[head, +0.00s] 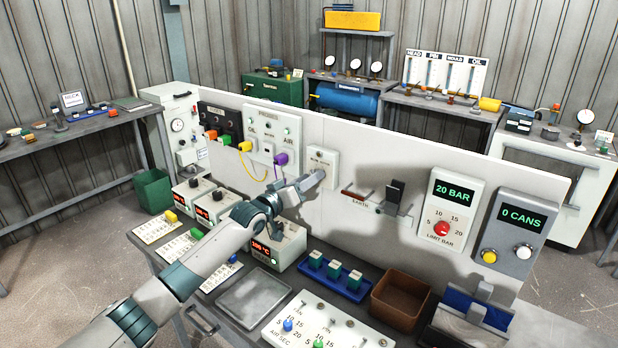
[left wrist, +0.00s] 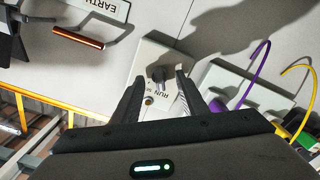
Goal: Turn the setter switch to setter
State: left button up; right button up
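The setter switch is a pale box (head: 323,158) on the white upright panel, in the middle of the head view. In the left wrist view the box (left wrist: 152,52) has a dark knob (left wrist: 158,74), with "RUN" readable below it and a second label partly hidden. My left gripper (head: 316,181) is in front of the box. In the left wrist view its two fingers (left wrist: 158,88) are apart, one on each side of the knob. I cannot tell whether they touch it or which label it points to. My right gripper is not in view.
The purple plug (head: 281,159) and its cable are left of the switch. The earth bar (head: 357,194) and a dark lever (head: 395,194) are to its right. Below are a blue tray (head: 338,285) with small blocks, a brown bin (head: 400,299) and a switch board (head: 318,325).

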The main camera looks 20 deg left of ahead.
pick_arm(q)
jog(key=shift+w, duration=0.15)
grip_shut()
jog(key=shift+m, duration=0.3)
jog(key=shift+d+m+b, duration=0.2)
jog(key=shift+m+b, duration=1.45)
jog(key=shift+m, duration=4.05)
